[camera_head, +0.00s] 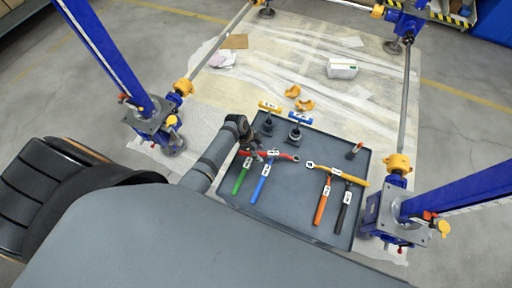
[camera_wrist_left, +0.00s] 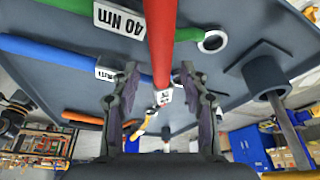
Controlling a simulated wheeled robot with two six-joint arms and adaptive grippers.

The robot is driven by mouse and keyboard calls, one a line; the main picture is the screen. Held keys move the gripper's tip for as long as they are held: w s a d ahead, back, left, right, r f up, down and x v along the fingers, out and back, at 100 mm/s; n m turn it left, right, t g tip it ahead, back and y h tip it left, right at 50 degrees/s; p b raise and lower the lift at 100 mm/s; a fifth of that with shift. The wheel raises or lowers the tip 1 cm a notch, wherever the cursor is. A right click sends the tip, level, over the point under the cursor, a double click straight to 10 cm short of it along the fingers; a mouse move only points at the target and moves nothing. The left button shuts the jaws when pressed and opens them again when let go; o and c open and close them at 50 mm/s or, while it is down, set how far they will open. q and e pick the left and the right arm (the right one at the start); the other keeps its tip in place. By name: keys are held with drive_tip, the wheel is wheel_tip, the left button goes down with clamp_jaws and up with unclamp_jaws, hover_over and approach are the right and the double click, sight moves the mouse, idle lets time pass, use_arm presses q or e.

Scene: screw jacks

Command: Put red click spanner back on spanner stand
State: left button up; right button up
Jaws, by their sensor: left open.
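The red click spanner (camera_head: 284,156) lies on the grey tray (camera_head: 325,233), across the upper ends of the green and blue spanners. In the left wrist view the red spanner (camera_wrist_left: 160,38) runs down the middle between my fingers. My left gripper (camera_head: 258,153) is at its left part. In the wrist view the left gripper (camera_wrist_left: 160,76) is open, with one finger on each side of the red spanner; whether they touch it I cannot tell. Two dark stands carry a yellow tool (camera_head: 269,107) and a blue tool (camera_head: 300,118). A dark stand (camera_wrist_left: 265,75) shows at the right of the wrist view. My right gripper is not in view.
Green (camera_head: 241,176), blue (camera_head: 262,183), orange (camera_head: 322,200) and black (camera_head: 344,211) spanners lie on the tray, with a yellow one (camera_head: 338,174) crosswise. A small upright post (camera_head: 354,151) stands at the tray's right. Blue jacks (camera_head: 157,119) flank the tray.

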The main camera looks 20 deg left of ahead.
use_arm(q)
drive_tip(key=v, duration=1.2)
drive_tip(key=shift+b, duration=0.4)
drive_tip(key=shift+s, duration=0.1)
